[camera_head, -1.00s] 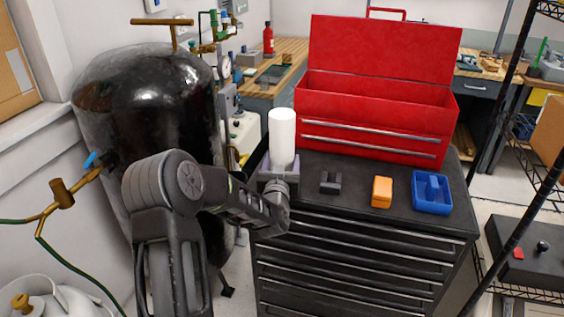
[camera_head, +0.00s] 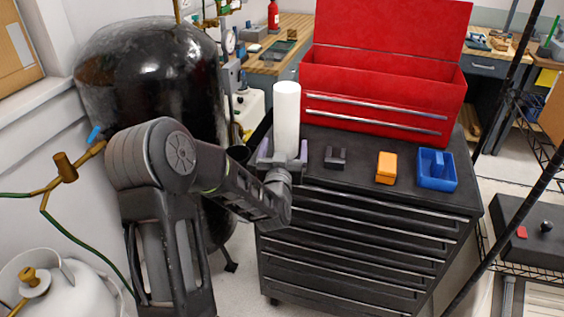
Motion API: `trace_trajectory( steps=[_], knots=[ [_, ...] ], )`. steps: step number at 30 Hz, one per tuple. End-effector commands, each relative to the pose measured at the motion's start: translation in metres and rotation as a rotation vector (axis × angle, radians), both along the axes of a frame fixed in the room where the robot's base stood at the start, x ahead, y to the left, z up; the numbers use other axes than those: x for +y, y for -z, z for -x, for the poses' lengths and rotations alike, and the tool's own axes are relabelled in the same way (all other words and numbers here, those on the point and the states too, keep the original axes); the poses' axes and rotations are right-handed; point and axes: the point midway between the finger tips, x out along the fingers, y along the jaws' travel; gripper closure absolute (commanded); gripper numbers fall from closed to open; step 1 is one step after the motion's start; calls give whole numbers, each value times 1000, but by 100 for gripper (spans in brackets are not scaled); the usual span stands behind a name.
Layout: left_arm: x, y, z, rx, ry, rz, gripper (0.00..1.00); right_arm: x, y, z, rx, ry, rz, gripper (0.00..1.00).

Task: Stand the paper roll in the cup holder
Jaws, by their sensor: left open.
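The paper roll (camera_head: 286,112) is a white upright cylinder at the left end of the black cabinet top, in front of the red toolbox. My left gripper (camera_head: 284,152) is open, with its fingers on either side of the roll's lower part; its base is hidden by the gripper. I cannot tell whether the fingers touch it. A dark, round, cup-like thing (camera_head: 238,154) shows just left of the cabinet, partly behind my left arm; it may be the cup holder, but I cannot tell. My right gripper is not in view.
On the cabinet top (camera_head: 405,196) stand a small dark block (camera_head: 335,158), an orange block (camera_head: 386,168) and a blue box (camera_head: 437,171). The red toolbox (camera_head: 378,105) fills the back. A large black tank (camera_head: 150,75) stands to the left.

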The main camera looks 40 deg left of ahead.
Motion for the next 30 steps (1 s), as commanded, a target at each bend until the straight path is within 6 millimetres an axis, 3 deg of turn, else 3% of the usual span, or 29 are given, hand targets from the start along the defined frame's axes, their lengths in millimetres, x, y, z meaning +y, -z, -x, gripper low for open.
trace_trajectory(
  steps=[6, 10, 30],
  knots=[
    [-22, 1, 37, 0, 0, 0, 14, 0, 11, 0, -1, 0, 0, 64],
    [-28, 1, 49, 1, 0, 1, 14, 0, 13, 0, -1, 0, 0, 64],
    [-30, 0, 52, 1, -1, 1, 14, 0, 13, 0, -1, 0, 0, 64]
  ],
)
